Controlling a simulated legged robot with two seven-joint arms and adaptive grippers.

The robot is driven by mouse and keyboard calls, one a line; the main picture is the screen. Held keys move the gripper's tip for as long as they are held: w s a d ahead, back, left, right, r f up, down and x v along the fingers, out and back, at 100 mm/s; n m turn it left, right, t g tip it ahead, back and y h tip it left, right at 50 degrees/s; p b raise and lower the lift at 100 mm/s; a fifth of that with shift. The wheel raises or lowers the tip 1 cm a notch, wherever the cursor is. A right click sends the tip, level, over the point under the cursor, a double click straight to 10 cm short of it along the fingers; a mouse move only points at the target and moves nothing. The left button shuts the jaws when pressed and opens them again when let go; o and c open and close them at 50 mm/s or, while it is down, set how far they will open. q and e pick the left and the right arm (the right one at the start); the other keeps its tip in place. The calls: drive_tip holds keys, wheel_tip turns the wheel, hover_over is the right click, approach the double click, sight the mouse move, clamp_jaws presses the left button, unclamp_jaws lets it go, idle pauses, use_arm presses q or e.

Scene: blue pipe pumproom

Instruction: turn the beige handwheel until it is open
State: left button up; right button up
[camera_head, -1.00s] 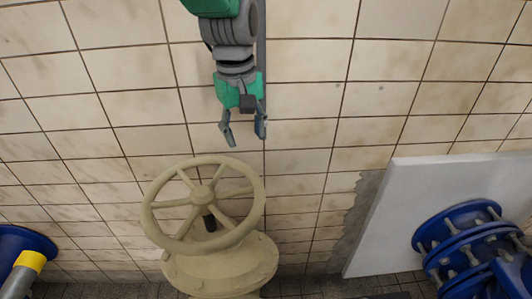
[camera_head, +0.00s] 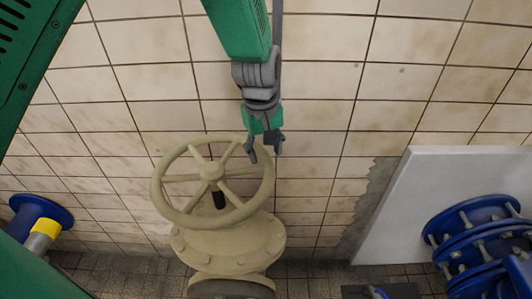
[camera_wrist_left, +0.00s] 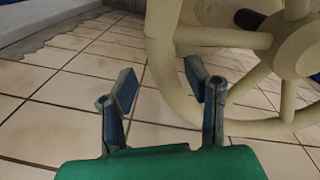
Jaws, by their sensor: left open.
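The beige handwheel (camera_head: 163,190) has a round rim and spokes and sits tilted on a beige valve body (camera_head: 225,245) in front of the tiled wall. My left gripper (camera_head: 265,154) points down at the wheel's upper right rim, and one fingertip overlaps the rim in the head view. In the left wrist view my left gripper (camera_wrist_left: 162,88) is open, with no object clamped in it. The handwheel rim (camera_wrist_left: 165,45) lies at and behind the right finger there; whether it touches cannot be told. My right gripper is not in view.
A pale slab (camera_head: 395,225) and blue flanged pipes (camera_head: 475,235) stand at right. A blue flange (camera_head: 42,212) with a yellow-banded pipe is at left. A dark plate (camera_head: 385,291) lies on the floor. The tiled wall (camera_head: 320,100) is close behind the wheel.

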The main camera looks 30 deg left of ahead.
use_arm(q)
drive_tip(key=shift+f, duration=0.35)
drive_tip(key=shift+a+f, duration=0.15)
drive_tip(key=shift+a, duration=0.1)
drive_tip(key=shift+a+f, duration=0.1)
drive_tip(key=shift+a, duration=0.55)
drive_tip(key=c, duration=0.7)
drive_tip(key=shift+w+d, duration=0.1)
drive_tip(key=shift+d, duration=0.05)
clamp_jaws()
drive_tip(key=shift+d, duration=0.35)
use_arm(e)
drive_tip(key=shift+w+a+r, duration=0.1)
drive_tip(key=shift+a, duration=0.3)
use_arm(q)
drive_tip(key=shift+a, duration=0.15)
drive_tip(key=shift+w+a+n+p, duration=0.25)
drive_tip(key=shift+n+p, duration=0.05)
drive_tip(key=shift+p, duration=0.1)
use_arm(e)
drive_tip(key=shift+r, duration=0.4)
